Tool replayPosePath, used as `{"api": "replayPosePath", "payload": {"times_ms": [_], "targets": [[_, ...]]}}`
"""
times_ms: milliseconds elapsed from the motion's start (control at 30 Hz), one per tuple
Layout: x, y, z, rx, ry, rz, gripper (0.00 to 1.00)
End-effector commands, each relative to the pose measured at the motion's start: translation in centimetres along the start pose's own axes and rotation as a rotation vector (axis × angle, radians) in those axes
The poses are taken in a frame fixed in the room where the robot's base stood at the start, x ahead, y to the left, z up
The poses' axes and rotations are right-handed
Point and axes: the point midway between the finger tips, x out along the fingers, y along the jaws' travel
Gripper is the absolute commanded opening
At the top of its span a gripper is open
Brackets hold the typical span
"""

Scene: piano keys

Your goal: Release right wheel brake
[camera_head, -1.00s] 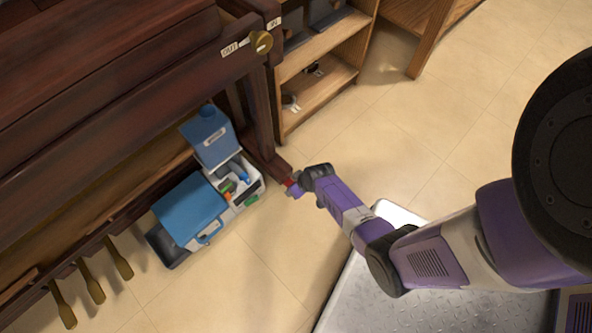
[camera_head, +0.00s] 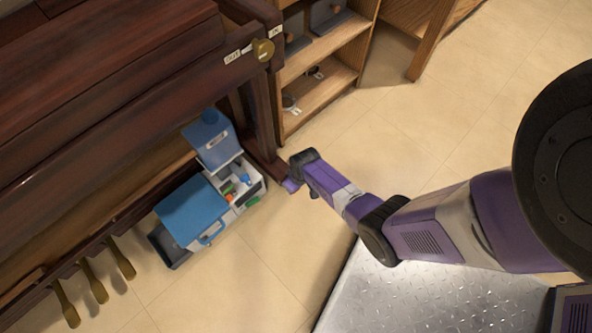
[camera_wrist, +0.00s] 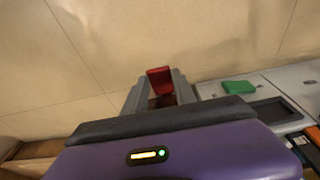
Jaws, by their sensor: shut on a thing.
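The red brake lever (camera_wrist: 159,82) shows in the wrist view between the two grey fingers of my gripper (camera_wrist: 158,88), which is shut on it. In the head view my gripper (camera_head: 291,185) is low by the foot of the piano's right leg (camera_head: 264,120), and the lever is hidden there. The wheel itself cannot be made out. The dark brown piano (camera_head: 120,110) fills the left of the head view.
A green block (camera_wrist: 238,87) lies close by. Wooden shelves (camera_head: 325,90) stand behind. Brass pedals (camera_head: 95,285) are lower left. Tiled floor (camera_head: 265,260) is clear in front.

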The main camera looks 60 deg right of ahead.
Motion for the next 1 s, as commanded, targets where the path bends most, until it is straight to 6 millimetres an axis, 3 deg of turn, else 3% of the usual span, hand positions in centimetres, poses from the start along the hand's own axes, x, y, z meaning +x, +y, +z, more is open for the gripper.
{"api": "replayPosePath", "payload": {"times_ms": [233, 667, 700, 767, 1000], "targets": [[-0.42, 0.01, -0.73, -0.003, -0.151, 0.003, 0.0], [-0.65, -0.05, -0.7, 0.002, -0.183, 0.001, 0.0], [-0.65, -0.05, -0.7, 0.002, -0.183, 0.001, 0.4], [-0.65, -0.05, -0.72, 0.002, -0.182, 0.001, 0.52], [-0.66, -0.02, -0.81, 0.002, -0.179, 0.002, 0.55]]}}
